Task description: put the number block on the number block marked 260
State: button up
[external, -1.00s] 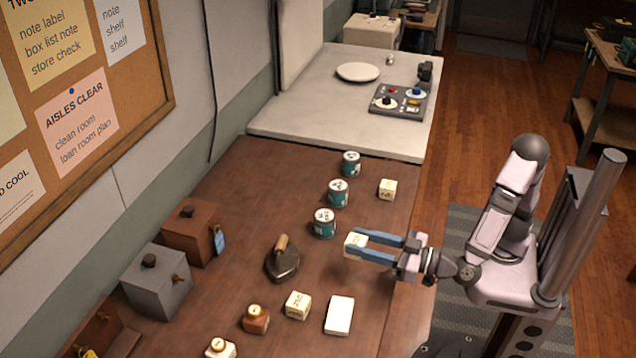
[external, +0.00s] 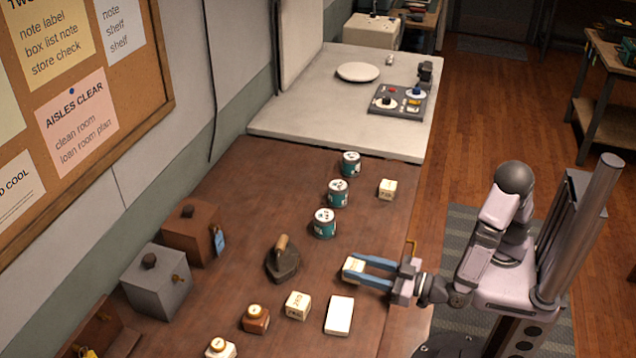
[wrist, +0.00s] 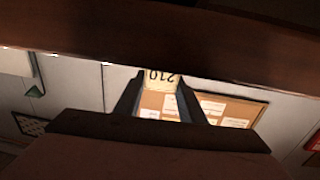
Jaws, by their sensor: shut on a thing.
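My gripper (external: 355,268) is shut on a cream number block (external: 352,269), held between its blue fingers. In the wrist view the held block (wrist: 160,78) shows between the fingertips, with digits upside down that seem to read 210. Another cream number block (external: 297,305) stands on the brown table (external: 230,290) to the lower left of the held block; its upside-down digits look like 260, though small. A third cream block (external: 387,189) stands farther back, its marking too small to read.
A white slab (external: 339,315) lies right of the lower block, and a brown bottle-like item (external: 255,319) stands left of it. A dark iron (external: 283,262) stands left of my gripper. Several teal cans (external: 324,223) line up behind. Bare table lies between iron and held block.

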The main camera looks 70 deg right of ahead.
aim_at(363, 270)
jog(key=shift+f, duration=0.3)
jog(key=shift+f, duration=0.25)
jog(key=o, duration=1)
jog(key=shift+o, duration=0.2)
jog(key=shift+b, duration=0.3)
jog(key=s, duration=0.6)
jog(key=shift+a+r, duration=0.3)
jog(key=shift+r, duration=0.05)
jog(key=shift+o, duration=0.6)
jog(key=shift+s, duration=0.65)
